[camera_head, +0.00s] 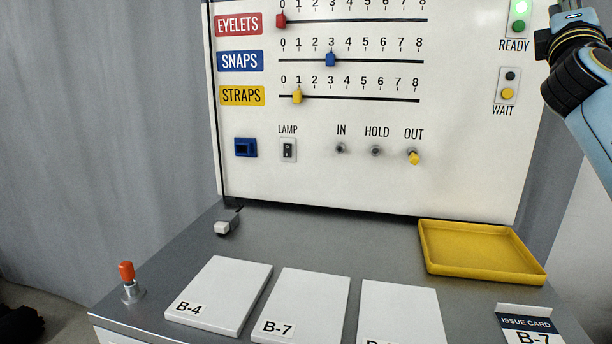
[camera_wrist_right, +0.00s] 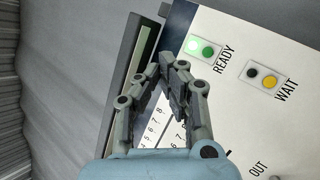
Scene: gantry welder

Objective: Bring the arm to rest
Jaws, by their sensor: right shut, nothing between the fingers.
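My right arm (camera_head: 582,85) comes in at the upper right of the head view, in front of the white panel's (camera_head: 470,180) right edge; its fingers are out of that view. In the right wrist view my right gripper (camera_wrist_right: 164,66) is shut and empty. It is in front of the panel's upper part, beside the READY lamps (camera_wrist_right: 201,49), and hides part of the number scale. Whether it touches the panel cannot be told. The left gripper is not in view.
The panel carries a red slider (camera_head: 281,20), a blue slider (camera_head: 330,59) and a yellow slider (camera_head: 297,96). Below, the grey desk holds a yellow tray (camera_head: 480,272), several white cards, an issue card (camera_head: 528,323) and an orange-topped post (camera_head: 127,271).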

